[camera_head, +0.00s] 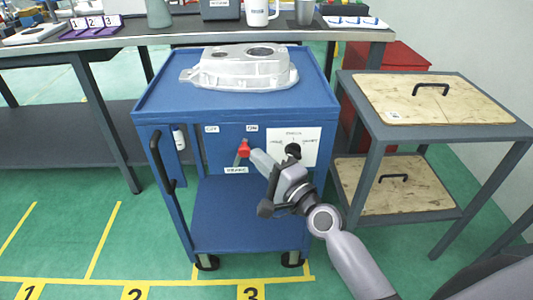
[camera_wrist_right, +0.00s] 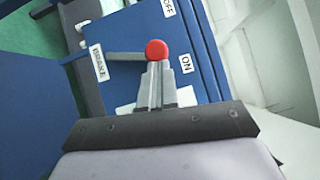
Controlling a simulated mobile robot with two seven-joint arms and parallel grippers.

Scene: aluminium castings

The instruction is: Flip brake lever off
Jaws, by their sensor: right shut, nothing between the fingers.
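The brake lever (camera_head: 244,148) is a grey stick with a red ball knob on the front of the blue cart (camera_head: 225,209). It leans up and right toward the ON label (camera_head: 252,127); the OFF label (camera_head: 211,128) is further left. In the right wrist view the red knob (camera_wrist_right: 157,49) is just beyond my fingertips, with the grey lever running left to the BRAKE label (camera_wrist_right: 98,62). My right gripper (camera_head: 253,153) is shut and empty, its tips at the right side of the knob. I cannot tell whether they touch. My left gripper is not in view.
A metal casting (camera_head: 242,68) sits on the cart top. A cart handle (camera_head: 161,165) is at left. A grey table with wooden boards (camera_head: 420,103) stands at right.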

